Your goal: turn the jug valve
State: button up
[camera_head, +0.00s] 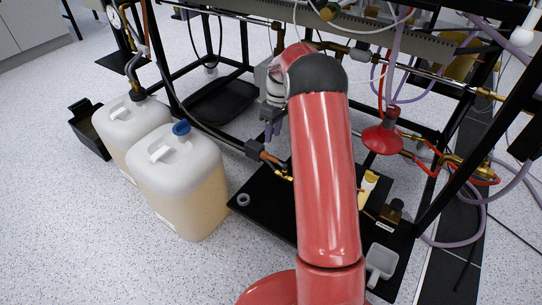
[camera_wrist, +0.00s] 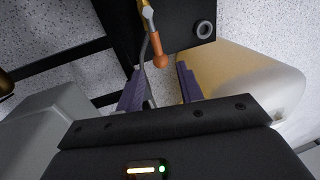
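The valve shows in the wrist view as a brass fitting (camera_wrist: 146,14) with an orange-brown rounded end (camera_wrist: 160,52) and a thin grey tube or rod beside it. In the head view the orange-brown part (camera_head: 271,158) and brass fitting (camera_head: 284,173) sit at the black tray's back edge, partly hidden by my arm. My gripper (camera_head: 272,130) hangs just above and behind them, fingers down. In the wrist view my gripper (camera_wrist: 160,88) has two purple fingers apart, nothing between them. The valve end lies just beyond the fingertips; I cannot tell whether they touch.
A jug with a blue cap (camera_head: 181,160) stands left, with another jug (camera_head: 128,122) behind it. The black tray (camera_head: 262,205) holds a grey ring (camera_head: 243,199) and small containers. Black frame bars and hoses surround the area. A red funnel (camera_head: 383,138) is right of my arm.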

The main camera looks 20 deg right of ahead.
aim_at(274, 160)
jog(key=f, duration=0.3)
jog(key=f+b, duration=0.1)
jog(key=f, duration=0.1)
jog(key=a+f, duration=0.1)
jog(key=f, duration=0.2)
jog(key=shift+s+f+b, duration=0.3)
jog(key=shift+f, duration=0.05)
jog(key=shift+c, duration=0.4)
grip_shut()
